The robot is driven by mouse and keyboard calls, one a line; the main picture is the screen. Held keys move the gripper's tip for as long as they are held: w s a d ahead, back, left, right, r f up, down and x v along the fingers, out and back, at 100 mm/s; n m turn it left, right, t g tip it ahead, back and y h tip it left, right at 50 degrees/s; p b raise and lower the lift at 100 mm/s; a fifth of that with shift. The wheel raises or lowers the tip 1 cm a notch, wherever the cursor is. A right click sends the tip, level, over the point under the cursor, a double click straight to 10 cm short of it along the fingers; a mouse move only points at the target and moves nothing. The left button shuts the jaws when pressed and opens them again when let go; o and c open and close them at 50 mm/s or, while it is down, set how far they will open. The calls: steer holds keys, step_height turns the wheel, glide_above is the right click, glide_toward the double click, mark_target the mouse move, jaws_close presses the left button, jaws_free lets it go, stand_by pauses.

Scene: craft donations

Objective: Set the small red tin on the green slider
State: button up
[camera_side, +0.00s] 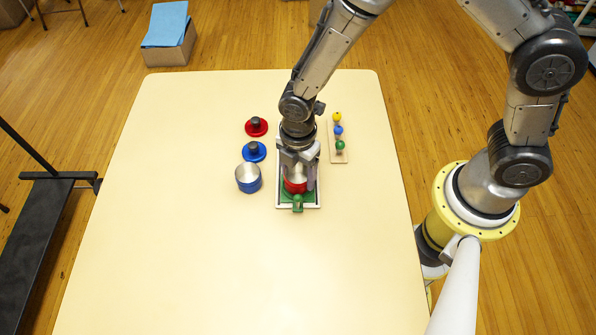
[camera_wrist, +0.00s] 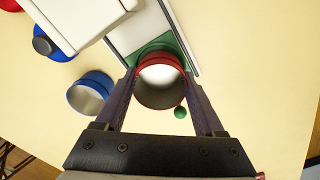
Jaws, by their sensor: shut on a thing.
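The small red tin (camera_side: 296,187) is open-topped with a pale metallic inside, and it also shows in the wrist view (camera_wrist: 160,103). My gripper (camera_side: 297,177) is shut on it, with one dark finger on each side in the wrist view (camera_wrist: 160,84). The tin is upright, over the green slider (camera_side: 286,196), whose green plate shows beyond the tin in the wrist view (camera_wrist: 158,46). The slider's round green knob (camera_side: 297,204) sticks out at the near end. I cannot tell whether the tin's base touches the slider; the tin and fingers hide much of it.
The slider sits in a white-edged track (camera_side: 314,207). A blue tin (camera_side: 248,183) stands just left of it. A blue knobbed lid (camera_side: 254,153) and a red one (camera_side: 256,129) lie behind. A wooden strip with coloured balls (camera_side: 339,157) is at right. The table's front is clear.

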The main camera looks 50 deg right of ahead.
steer(key=shift+f, duration=0.6)
steer(key=o, duration=1.1)
steer(key=shift+c, duration=0.2)
step_height(320, 180, up, 11)
stand_by(0.5)
